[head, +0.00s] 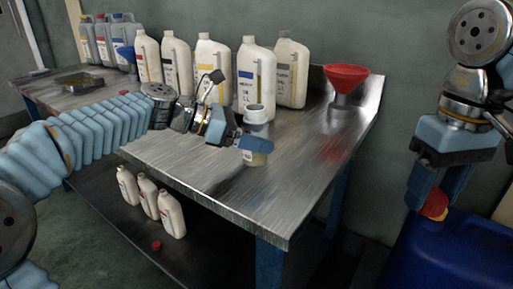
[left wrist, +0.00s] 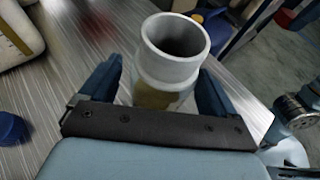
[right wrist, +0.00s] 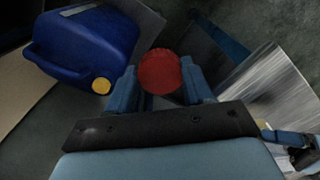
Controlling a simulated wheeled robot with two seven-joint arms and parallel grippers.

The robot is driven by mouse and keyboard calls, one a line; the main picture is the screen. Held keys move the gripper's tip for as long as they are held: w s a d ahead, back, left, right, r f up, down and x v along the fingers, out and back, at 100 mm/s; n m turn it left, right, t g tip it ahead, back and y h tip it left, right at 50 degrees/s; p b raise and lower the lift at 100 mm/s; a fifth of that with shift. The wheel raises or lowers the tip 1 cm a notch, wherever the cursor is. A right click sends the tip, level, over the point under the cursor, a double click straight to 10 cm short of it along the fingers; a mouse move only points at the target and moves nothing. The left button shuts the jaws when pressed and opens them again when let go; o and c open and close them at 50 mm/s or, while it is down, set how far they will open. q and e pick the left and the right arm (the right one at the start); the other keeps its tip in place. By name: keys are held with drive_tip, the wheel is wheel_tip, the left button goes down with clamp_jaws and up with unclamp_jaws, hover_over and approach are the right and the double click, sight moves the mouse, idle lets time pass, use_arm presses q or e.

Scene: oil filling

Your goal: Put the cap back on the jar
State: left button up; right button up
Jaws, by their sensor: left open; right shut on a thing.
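The jar (head: 257,116) is pale grey with a yellowish lower part. It stands upright and uncapped on the metal table; its open mouth shows in the left wrist view (left wrist: 172,65). My left gripper (head: 247,143) is open, with its fingers on either side of the jar; in the left wrist view they look apart from its wall. My right gripper (right wrist: 160,88) is shut on a round red cap (right wrist: 158,70). In the head view, the right gripper (head: 430,200) holds the cap (head: 436,202) in the air, right of the table.
Several pale oil bottles (head: 245,72) line the table's back. A red funnel (head: 346,78) stands at the back right corner. A blue canister (right wrist: 85,45) with a yellow cap is below my right gripper. The table (head: 290,190) is clear right of the jar.

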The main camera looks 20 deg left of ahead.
sight(255, 107)
use_arm(q)
drive_tip(key=c, duration=1.1)
drive_tip(key=shift+r, duration=0.1)
